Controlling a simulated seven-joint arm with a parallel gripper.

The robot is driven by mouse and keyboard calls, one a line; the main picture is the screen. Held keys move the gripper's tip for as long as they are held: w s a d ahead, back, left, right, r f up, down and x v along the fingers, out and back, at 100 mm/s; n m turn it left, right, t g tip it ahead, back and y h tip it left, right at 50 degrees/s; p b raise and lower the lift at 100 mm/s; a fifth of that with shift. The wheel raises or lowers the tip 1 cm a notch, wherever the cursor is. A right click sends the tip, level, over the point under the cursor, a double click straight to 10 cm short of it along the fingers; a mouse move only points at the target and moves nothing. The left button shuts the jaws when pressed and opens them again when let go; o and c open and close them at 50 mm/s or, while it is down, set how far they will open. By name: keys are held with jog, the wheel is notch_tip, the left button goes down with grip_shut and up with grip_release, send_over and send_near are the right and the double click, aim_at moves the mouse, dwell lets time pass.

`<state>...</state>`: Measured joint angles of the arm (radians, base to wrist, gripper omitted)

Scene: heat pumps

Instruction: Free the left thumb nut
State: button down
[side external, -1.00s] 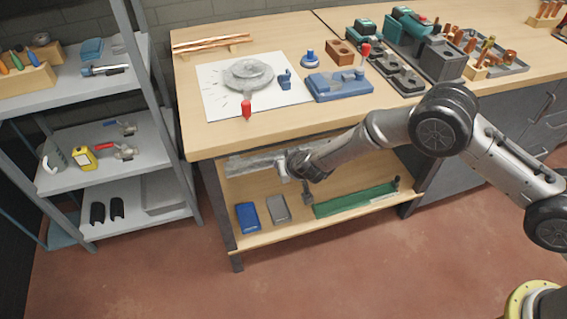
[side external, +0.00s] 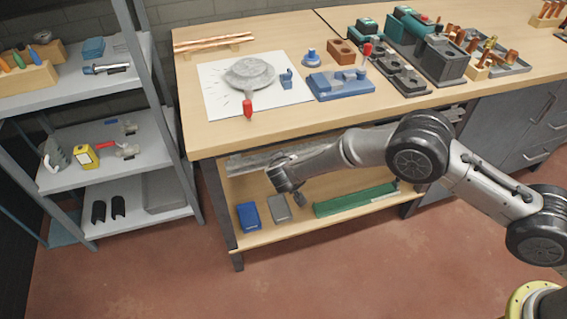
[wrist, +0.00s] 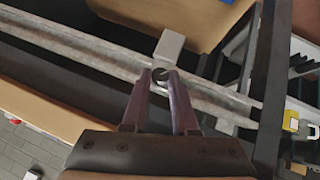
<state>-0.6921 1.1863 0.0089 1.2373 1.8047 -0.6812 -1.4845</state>
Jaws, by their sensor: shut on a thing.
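A pale metal rail (wrist: 215,98) runs diagonally across the wrist view, with a light grey block (wrist: 169,46) on it. A small dark round part (wrist: 160,73), which looks like the thumb nut, sits at the foot of the block. My gripper (wrist: 162,80) is shut on it, one finger on each side; the fingers partly cover it. In the side external view the rail (side external: 248,162) shows under the bench's front edge, and my wrist hides the nut and fingertips.
The workbench top (side external: 215,139) overhangs the rail, and a lower shelf (side external: 265,235) is beneath. On it lie a blue case (side external: 248,216), a grey case (side external: 278,207) and a green strip (side external: 355,200). A grey rack (side external: 163,110) stands at the left.

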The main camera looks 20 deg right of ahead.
jog(key=shift+w+a+r+n+t+h, duration=0.15)
jog(key=shift+n+h, duration=0.35)
jog(key=shift+h, duration=0.3)
jog(key=shift+w+a+f+n+t+h, duration=0.15)
jog(key=shift+n+h, duration=0.35)
jog(key=shift+h, duration=0.3)
jog(key=c, duration=0.8)
grip_release()
jog(key=shift+s+r, duration=0.1)
jog(key=shift+c, duration=0.2)
jog(key=v, duration=0.5)
jog(key=shift+s+f, duration=0.15)
jog(key=shift+f, duration=0.05)
